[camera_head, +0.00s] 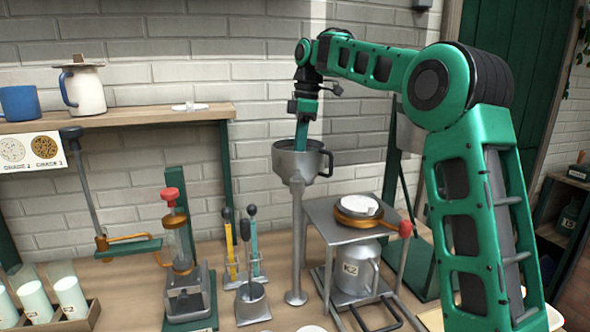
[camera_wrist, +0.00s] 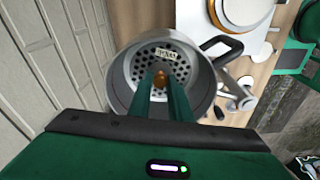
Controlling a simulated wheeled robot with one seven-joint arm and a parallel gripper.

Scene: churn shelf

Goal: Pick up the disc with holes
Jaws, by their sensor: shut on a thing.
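The disc with holes (camera_wrist: 182,72) shows in the wrist view as a round grey perforated plate with a small label and an orange-brown knob at its middle. It lies within the round wall of a grey metal vessel (camera_head: 290,163), which stands on a post and has a black handle; the vessel also shows in the wrist view (camera_wrist: 122,80). My gripper (camera_wrist: 160,84) is shut on the disc's knob. In the head view my gripper (camera_head: 301,145) reaches down into the vessel from above, and the disc is hidden by the vessel's wall.
A metal stand (camera_head: 340,222) right of the vessel bears a round orange-rimmed item (camera_head: 357,210), with a can marked KZ below. A rack of tools (camera_head: 243,262) and a red-knobbed press (camera_head: 178,240) stand left. A brick wall (camera_head: 260,80) is close behind.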

